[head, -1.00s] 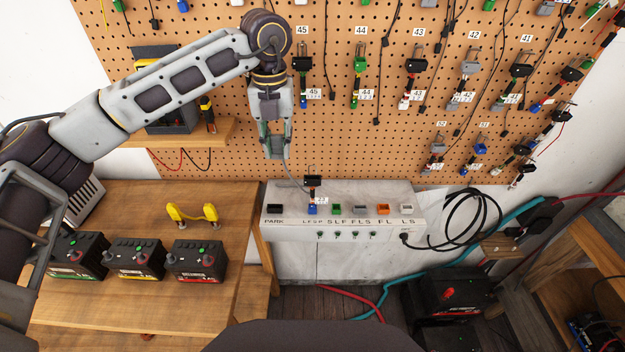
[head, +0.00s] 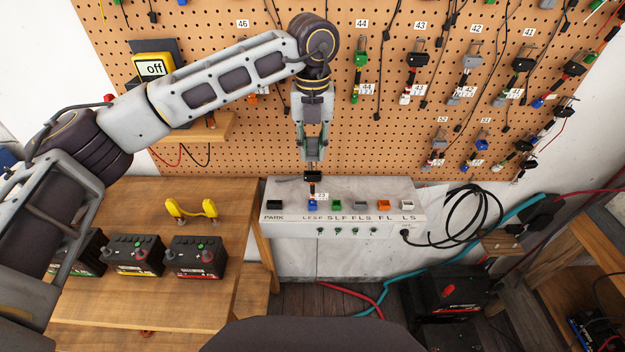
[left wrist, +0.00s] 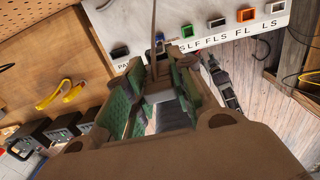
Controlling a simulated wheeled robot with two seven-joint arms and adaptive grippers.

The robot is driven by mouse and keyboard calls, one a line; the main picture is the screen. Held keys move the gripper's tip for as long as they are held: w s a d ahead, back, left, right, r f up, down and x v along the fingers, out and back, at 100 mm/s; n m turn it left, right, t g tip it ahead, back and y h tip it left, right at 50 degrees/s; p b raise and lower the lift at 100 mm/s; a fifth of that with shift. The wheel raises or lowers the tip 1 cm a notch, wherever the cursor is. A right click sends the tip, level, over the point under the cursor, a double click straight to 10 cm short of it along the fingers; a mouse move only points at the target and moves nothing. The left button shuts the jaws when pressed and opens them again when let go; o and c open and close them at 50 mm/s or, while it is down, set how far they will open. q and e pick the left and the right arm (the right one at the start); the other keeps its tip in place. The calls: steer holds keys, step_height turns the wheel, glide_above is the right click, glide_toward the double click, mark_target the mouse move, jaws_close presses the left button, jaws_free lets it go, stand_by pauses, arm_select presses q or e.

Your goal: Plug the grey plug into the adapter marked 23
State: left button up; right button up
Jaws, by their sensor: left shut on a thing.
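My left gripper (head: 313,155) points down just above the adapter with a small white tag (head: 321,196) that seems to read 23. My right gripper is not in view.
The white panel (head: 388,222) has a row of coloured sockets. Behind it is a pegboard (head: 270,140) with several tagged adapters and hanging leads. A wooden bench (head: 120,305) at left carries black batteries and a yellow-handled tool (head: 190,209). A coiled black cable (head: 462,215) lies right.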

mark_target(313, 137)
arm_select(q)
steer(key=shift+f+b, duration=1)
steer(key=shift+f, duration=0.7)
steer(key=shift+f+b, duration=1.05)
stand_by(2.6)
steer(key=o, duration=0.9)
steer(key=shift+r, duration=0.1)
steer(key=shift+r+p, duration=2.25)
steer(key=shift+r, duration=1.95)
